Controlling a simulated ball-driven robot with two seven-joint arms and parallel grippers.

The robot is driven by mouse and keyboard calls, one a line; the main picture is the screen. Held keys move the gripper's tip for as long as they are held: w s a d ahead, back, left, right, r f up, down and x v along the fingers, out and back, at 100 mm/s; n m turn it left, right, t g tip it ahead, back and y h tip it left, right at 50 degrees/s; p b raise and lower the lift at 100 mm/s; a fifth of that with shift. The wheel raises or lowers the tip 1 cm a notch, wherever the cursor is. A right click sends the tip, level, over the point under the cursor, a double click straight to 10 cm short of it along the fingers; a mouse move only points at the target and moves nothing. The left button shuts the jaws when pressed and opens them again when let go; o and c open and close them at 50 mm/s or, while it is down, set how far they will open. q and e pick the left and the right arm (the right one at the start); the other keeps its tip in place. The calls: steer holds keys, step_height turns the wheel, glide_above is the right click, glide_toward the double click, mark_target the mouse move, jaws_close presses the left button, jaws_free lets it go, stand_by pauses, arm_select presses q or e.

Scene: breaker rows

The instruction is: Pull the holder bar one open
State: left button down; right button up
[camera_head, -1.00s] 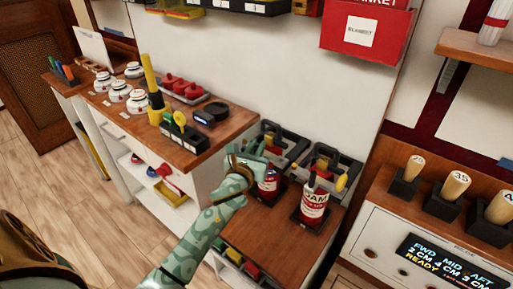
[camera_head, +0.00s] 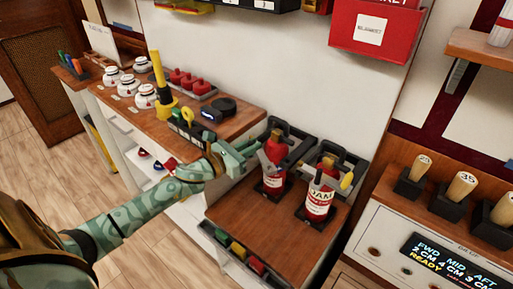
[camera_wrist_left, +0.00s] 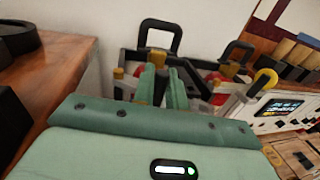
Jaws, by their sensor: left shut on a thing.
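Two red fire extinguishers with white labels stand upright in dark holders on the low wooden cabinet. The left extinguisher (camera_head: 274,182) has a grey holder bar (camera_head: 268,163) across its front; I take this as bar one. The right extinguisher (camera_head: 319,205) has a similar grey bar (camera_head: 322,181). My green left gripper (camera_head: 256,149) is at the left end of the left bar, shut on it. In the left wrist view its fingers (camera_wrist_left: 164,88) are close together at the holder, and they hide the exact grip. My right gripper is not in view.
The counter (camera_head: 228,127) at left carries white jars, a yellow post and a dark round device (camera_head: 218,110). A red box (camera_head: 372,32) hangs on the wall above. A panel with wooden handles and a display (camera_head: 447,262) stands at right.

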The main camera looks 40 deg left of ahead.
arm_select(q)
steer(key=shift+s+a+f+m+g+h+b, duration=0.15)
steer(key=shift+a+f+m+g+h+b, duration=0.15)
steer(key=shift+m+h+b, duration=0.35)
steer(key=shift+s+a+r+h, duration=0.1)
steer(key=shift+r+h, duration=0.1)
steer(key=shift+h, duration=0.35)
steer(key=c, duration=1.5)
jaws_free()
steer(key=p+v, duration=0.1)
steer(key=v, duration=1.5)
steer(key=shift+a+r+p, duration=0.2)
steer(key=shift+r+p, duration=0.1)
steer(key=shift+p, duration=0.1)
steer(key=shift+s, duration=0.15)
